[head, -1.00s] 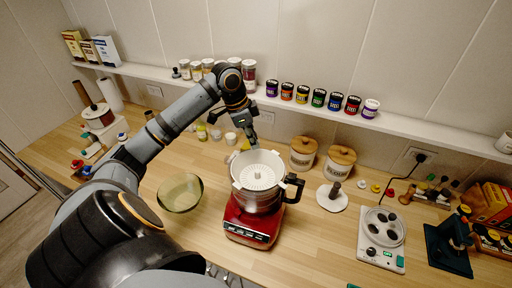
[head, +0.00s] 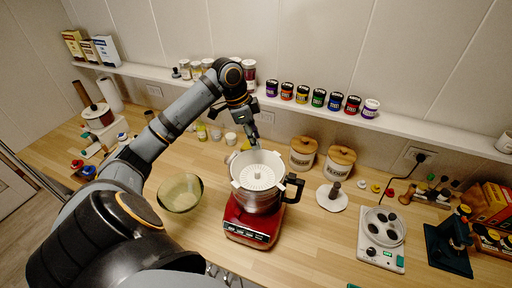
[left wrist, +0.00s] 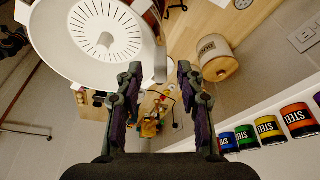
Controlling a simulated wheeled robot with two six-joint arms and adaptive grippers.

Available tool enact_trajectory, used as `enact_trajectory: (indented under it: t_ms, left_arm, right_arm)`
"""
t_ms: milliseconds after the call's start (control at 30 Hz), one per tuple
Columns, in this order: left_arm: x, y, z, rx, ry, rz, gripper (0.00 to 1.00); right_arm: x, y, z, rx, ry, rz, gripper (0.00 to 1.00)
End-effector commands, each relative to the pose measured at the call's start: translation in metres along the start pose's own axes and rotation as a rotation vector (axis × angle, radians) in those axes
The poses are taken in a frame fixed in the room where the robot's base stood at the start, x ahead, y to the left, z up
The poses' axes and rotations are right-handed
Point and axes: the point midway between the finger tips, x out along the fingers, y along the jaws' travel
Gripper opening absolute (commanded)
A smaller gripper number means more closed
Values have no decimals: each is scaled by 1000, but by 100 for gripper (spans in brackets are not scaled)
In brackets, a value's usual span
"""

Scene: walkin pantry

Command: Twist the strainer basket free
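The white strainer basket (head: 259,178) sits in the clear bowl on the red food processor (head: 246,227). It is round and slotted, with a hub in its middle. My left gripper (head: 251,138) points down at the basket's far rim. In the left wrist view the basket (left wrist: 83,50) fills the upper left. There my left gripper (left wrist: 158,75) is open, its two fingers apart. A pale tab (left wrist: 160,65) at the rim shows between the fingertips; no contact is visible. My right gripper is not in view.
A glass bowl (head: 180,193) stands left of the processor. Wooden-lidded canisters (head: 340,161) and a white disc with a stem (head: 332,198) are to its right. A shelf (head: 410,122) with jars runs along the wall behind. Free counter lies between bowl and processor.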

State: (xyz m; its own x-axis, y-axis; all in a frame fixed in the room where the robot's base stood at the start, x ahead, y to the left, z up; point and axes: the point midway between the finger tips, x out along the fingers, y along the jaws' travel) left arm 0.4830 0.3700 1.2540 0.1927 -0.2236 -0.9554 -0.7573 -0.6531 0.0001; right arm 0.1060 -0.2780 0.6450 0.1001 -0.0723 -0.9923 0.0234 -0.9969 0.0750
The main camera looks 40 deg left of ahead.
Motion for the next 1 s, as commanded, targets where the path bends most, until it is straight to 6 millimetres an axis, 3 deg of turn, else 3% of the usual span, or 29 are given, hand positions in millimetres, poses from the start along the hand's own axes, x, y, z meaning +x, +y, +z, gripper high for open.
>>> enact_trajectory:
  t_ms: [600,1000]
  left_arm:
    - [-57,7,-2,0,-1,-2,38]
    - [-63,9,-2,-1,0,0,38]
  right_arm:
    - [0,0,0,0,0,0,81]
    - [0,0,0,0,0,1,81]
